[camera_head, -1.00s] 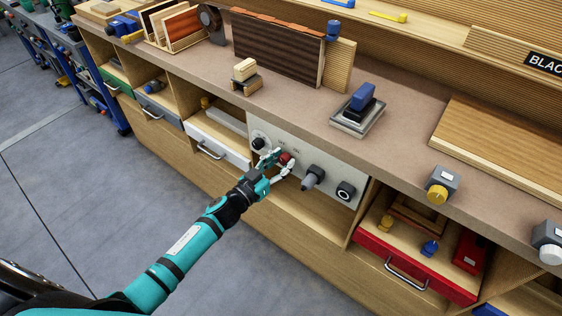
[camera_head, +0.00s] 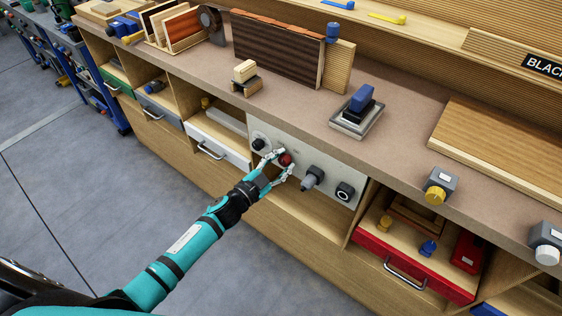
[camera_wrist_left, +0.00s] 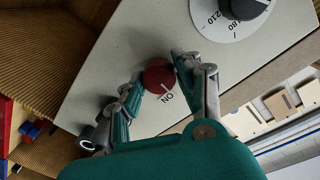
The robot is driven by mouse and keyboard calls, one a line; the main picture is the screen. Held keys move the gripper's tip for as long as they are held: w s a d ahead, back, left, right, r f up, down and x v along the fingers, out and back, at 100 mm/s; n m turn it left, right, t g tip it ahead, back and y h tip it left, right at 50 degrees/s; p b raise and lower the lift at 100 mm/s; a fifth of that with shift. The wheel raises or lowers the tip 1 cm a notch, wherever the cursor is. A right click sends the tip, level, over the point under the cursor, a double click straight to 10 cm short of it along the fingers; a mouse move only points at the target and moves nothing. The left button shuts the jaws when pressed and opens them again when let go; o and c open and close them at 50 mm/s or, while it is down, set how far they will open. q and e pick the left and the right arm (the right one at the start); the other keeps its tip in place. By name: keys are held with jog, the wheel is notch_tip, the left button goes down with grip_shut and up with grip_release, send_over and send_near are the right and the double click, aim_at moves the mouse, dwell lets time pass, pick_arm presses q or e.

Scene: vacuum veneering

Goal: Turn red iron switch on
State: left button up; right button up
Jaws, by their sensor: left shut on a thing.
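The red iron switch (camera_head: 285,159) is a round red knob on a pale control panel (camera_head: 326,177) set in the bench front. My left gripper (camera_head: 283,164) reaches it from the lower left, with one finger on each side of the knob. In the left wrist view the red knob (camera_wrist_left: 158,78) sits between the fingertips (camera_wrist_left: 155,84), and the word "ON" (camera_wrist_left: 167,98) shows on the panel beside it. The gripper is shut on the knob. My right gripper is not in view.
A black dial (camera_head: 259,144) is left of the knob, and a grey plug (camera_head: 312,178) and round black socket (camera_head: 345,192) are to its right. A blue-handled iron (camera_head: 360,105) rests on the bench top above. A red open drawer (camera_head: 414,262) juts out at the right.

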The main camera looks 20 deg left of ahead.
pick_arm(q)
jog(key=m, duration=0.4)
jog(key=shift+m, duration=0.7)
jog(key=o, duration=1.1)
jog(key=shift+o, duration=0.2)
jog(key=shift+s, duration=0.1)
jog(key=v, duration=1.2)
jog(key=shift+d, duration=0.15)
